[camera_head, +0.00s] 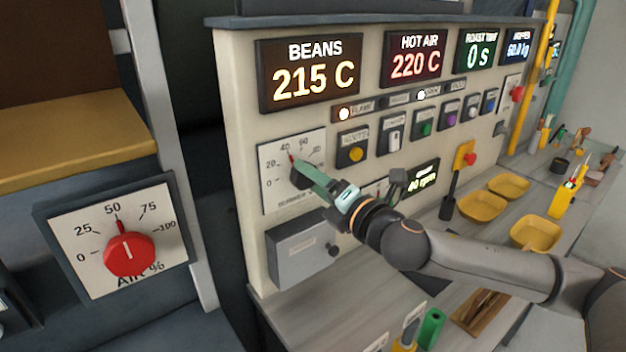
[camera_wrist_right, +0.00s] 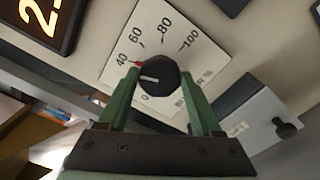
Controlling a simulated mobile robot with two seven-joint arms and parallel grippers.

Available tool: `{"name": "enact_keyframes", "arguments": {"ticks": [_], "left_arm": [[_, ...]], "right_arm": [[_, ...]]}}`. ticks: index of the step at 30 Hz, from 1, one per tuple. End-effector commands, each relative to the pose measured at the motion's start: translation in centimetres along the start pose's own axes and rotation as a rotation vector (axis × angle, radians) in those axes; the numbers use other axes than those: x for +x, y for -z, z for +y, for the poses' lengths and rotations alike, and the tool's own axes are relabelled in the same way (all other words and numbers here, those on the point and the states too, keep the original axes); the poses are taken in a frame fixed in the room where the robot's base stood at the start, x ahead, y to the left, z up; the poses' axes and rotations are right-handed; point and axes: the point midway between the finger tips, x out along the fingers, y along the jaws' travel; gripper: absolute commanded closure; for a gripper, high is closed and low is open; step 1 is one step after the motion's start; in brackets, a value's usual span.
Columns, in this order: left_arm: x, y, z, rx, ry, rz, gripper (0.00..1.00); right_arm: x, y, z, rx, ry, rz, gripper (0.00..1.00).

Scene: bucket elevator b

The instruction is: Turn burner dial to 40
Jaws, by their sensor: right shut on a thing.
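The burner dial is a black knob (camera_head: 299,179) on a white scale plate (camera_head: 275,196) at the left of the cream panel. In the right wrist view the knob (camera_wrist_right: 160,74) has a white line pointing left, a little below a red mark by the 40. The 20 is hidden behind a finger. My right gripper (camera_head: 306,171) reaches in from the right and is shut on the knob, with its green fingers (camera_wrist_right: 159,84) on either side of it. My left gripper is not in view.
A red AIR dial (camera_head: 129,254) stands at the left, pointing near 50. A grey box (camera_head: 300,252) with a knob sits below the burner plate. The BEANS display (camera_head: 309,74) is above it. Yellow bowls (camera_head: 481,206) and tools lie on the counter at the right.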

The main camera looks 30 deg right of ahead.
Motion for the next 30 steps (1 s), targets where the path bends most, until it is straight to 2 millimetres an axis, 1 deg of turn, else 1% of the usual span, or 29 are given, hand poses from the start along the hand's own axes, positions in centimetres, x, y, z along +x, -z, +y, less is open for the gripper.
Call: {"name": "enact_keyframes", "arguments": {"ticks": [13,14,21,30], "left_arm": [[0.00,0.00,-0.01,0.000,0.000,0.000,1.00],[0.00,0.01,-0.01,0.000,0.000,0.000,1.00],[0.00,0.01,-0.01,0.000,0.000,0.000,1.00],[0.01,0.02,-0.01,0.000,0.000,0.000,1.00]], "right_arm": [[0.00,0.01,-0.04,-0.009,0.001,0.000,0.89],[0.00,0.01,-0.04,-0.009,0.001,0.000,0.31],[0.00,0.01,-0.03,-0.008,0.001,0.000,0.05],[0.02,-0.01,-0.02,-0.008,0.000,0.000,0.04]]}}
